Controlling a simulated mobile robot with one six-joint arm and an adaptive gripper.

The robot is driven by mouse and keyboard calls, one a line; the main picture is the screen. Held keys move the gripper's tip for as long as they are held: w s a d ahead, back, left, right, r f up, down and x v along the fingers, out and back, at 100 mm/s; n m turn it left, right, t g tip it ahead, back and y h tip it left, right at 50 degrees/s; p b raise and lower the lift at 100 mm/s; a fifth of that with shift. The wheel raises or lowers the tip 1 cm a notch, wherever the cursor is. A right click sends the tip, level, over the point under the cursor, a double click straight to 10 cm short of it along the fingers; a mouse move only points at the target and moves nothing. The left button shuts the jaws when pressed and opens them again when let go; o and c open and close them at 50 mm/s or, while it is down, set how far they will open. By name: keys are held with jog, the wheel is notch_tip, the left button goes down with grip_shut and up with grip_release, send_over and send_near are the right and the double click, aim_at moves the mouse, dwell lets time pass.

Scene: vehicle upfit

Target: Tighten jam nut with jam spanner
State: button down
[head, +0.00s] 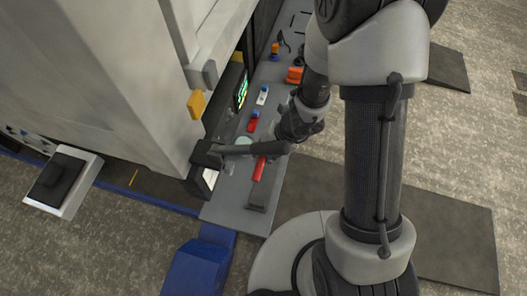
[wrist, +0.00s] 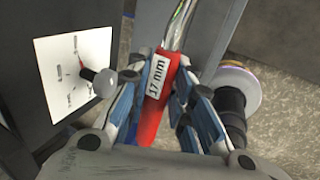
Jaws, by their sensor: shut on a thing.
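A spanner with a red handle (wrist: 158,105) marked "17 mm" is between the blue-padded fingers of my gripper (wrist: 160,88) in the wrist view. The fingers are closed on its handle from both sides. Its silvery shank (wrist: 183,22) runs up and away, and its end is cut off by the frame's top edge. I cannot make out the jam nut in either view. In the head view, my wrist (head: 298,122) is over the grey bench, and the fingers are too small to tell apart.
A white panel (wrist: 72,62) with a dark-stemmed knob (wrist: 100,82) stands left of the gripper. A pale round disc (wrist: 238,85) is on the right. The grey bench (head: 232,190) carries several small coloured items. The large vehicle body (head: 110,80) bounds the left.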

jog(key=shift+r+p, duration=3.75)
jog(key=shift+r, duration=0.25)
jog(key=shift+f, duration=0.1)
